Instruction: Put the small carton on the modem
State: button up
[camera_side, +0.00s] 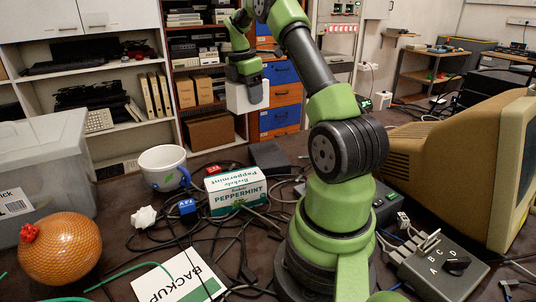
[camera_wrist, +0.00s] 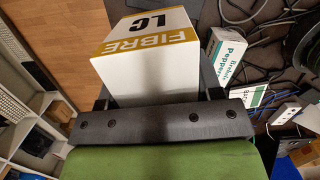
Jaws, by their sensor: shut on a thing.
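A small white carton (camera_side: 240,98) hangs in my gripper (camera_side: 250,82), high above the table, in front of the shelves. In the wrist view the carton (camera_wrist: 150,82) shows an ochre band reading FIBRE and the letters LC. My gripper (camera_wrist: 158,92) is shut on it, with a dark finger on each side. A flat dark box (camera_side: 268,157), perhaps the modem, lies on the table behind the peppermint carton, well below my gripper. Its markings cannot be made out.
A green and white peppermint carton (camera_side: 236,190) stands among tangled cables. Around it are a white mug (camera_side: 163,166), a blue connector (camera_side: 187,206), an orange ball-shaped object (camera_side: 60,248), a clear bin (camera_side: 45,165), a switch box (camera_side: 440,268) and a beige monitor (camera_side: 470,165).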

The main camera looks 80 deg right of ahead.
jog(key=m, duration=0.1)
send_over(271, 152)
jog(key=f, duration=1.5)
jog(key=shift+w+a, duration=0.2)
jog(key=shift+a, duration=0.15)
jog(key=shift+f, duration=0.1)
jog(key=o, duration=1)
